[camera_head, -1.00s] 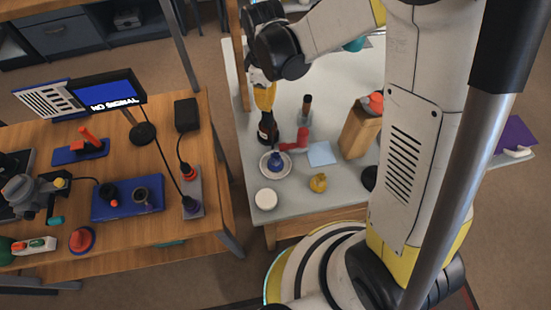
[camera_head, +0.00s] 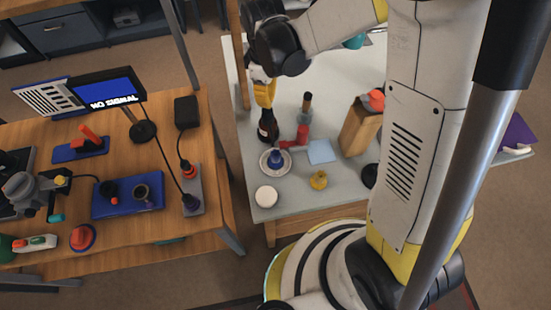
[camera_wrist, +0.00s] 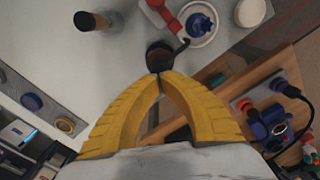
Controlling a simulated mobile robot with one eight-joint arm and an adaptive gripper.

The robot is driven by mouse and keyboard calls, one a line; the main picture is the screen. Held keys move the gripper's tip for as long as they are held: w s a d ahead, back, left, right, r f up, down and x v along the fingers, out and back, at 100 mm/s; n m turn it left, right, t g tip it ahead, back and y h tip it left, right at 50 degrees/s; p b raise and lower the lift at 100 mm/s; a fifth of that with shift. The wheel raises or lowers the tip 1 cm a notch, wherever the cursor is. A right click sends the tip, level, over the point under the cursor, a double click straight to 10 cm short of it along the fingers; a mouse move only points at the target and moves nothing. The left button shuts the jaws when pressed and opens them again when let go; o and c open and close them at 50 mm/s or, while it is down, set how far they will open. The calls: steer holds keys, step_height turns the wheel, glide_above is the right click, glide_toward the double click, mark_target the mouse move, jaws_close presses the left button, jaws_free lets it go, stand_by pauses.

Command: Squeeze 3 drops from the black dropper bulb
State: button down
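A dark bottle (camera_head: 267,127) stands on the grey table, directly below the yellow fingers of my gripper (camera_head: 265,98). In the wrist view the fingertips of my gripper (camera_wrist: 158,74) come together at the bottle's top, with the dark bottle (camera_wrist: 160,55) just beyond them. The black dropper bulb is mostly hidden at the fingertips; the fingers look closed on it. A white saucer (camera_head: 263,167) with a small blue object (camera_head: 276,158) on it lies just in front of the bottle. It also shows in the wrist view (camera_wrist: 211,36). No drop is visible.
A red object (camera_head: 302,136) and a dark-topped upright handle (camera_head: 306,103) stand right of the bottle, near a light blue sheet (camera_head: 320,152). A wooden bench (camera_head: 140,220) stands left.

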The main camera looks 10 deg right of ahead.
steer(key=shift+f+b, duration=1.6)
steer(key=shift+f, duration=0.45)
steer(key=shift+r, duration=0.25)
steer(key=shift+r+p, duration=1.6)
steer(key=shift+r, duration=0.45)
steer(key=shift+r, duration=0.1)
steer(key=shift+r+p, duration=2.1)
steer(key=shift+r, duration=0.85)
